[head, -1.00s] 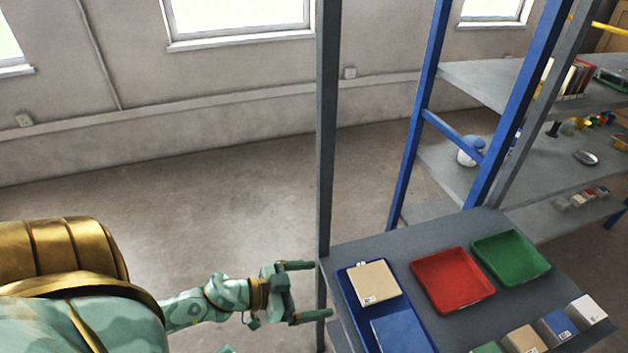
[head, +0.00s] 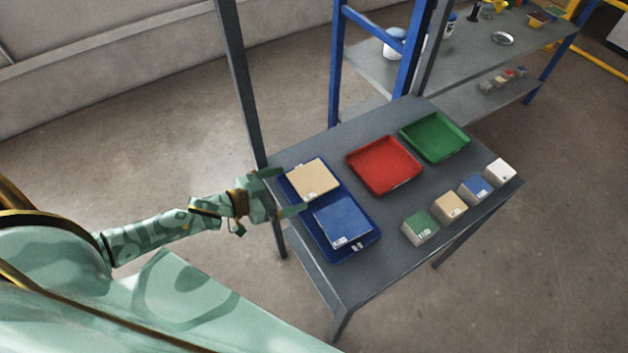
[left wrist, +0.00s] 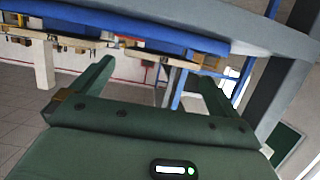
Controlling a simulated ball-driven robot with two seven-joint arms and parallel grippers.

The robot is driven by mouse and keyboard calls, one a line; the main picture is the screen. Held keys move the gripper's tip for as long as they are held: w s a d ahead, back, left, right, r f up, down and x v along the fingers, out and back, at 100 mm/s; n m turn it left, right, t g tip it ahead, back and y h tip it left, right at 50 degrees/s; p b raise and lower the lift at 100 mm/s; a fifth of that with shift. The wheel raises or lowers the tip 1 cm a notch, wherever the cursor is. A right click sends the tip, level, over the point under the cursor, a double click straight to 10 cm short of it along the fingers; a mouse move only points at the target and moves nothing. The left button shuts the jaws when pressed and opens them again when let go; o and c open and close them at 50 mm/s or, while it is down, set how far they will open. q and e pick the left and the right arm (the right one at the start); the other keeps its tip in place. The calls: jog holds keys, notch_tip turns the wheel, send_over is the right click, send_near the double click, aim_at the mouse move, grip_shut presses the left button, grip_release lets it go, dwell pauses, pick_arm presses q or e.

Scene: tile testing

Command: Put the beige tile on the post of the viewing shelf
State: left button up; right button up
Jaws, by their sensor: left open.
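The flat beige tile (head: 313,179) with a small label lies in the far half of a blue tray (head: 362,253) on the grey table. A blue tile (head: 343,222) lies in the near half. My left gripper (head: 291,191) is open and empty at the tray's left edge, beside the beige tile, its fingers spread. I cannot tell whether they touch the tray. In the left wrist view the two green fingers (left wrist: 155,85) are apart with nothing between them, and a blue edge runs above. My right gripper is not in view. I cannot make out which post belongs to the viewing shelf.
A red tray (head: 384,164) and a green tray (head: 435,137), both empty, stand farther back. Several small blocks, among them a green one (head: 420,228) and a white one (head: 500,172), line the right edge. A grey upright (head: 240,85) stands at the table's left corner. Shelves (head: 480,60) stand behind.

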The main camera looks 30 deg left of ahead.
aim_at(309, 180)
pick_arm(q)
jog(key=x, duration=0.3)
jog(key=shift+w+f+b, duration=0.1)
jog(key=shift+w+b, duration=0.05)
jog(key=shift+b, duration=0.15)
jog(key=b+x, duration=0.2)
jog(key=x, duration=0.3)
jog(key=shift+w, duration=0.15)
jog(key=c, duration=0.9)
jog(key=shift+r, duration=0.25)
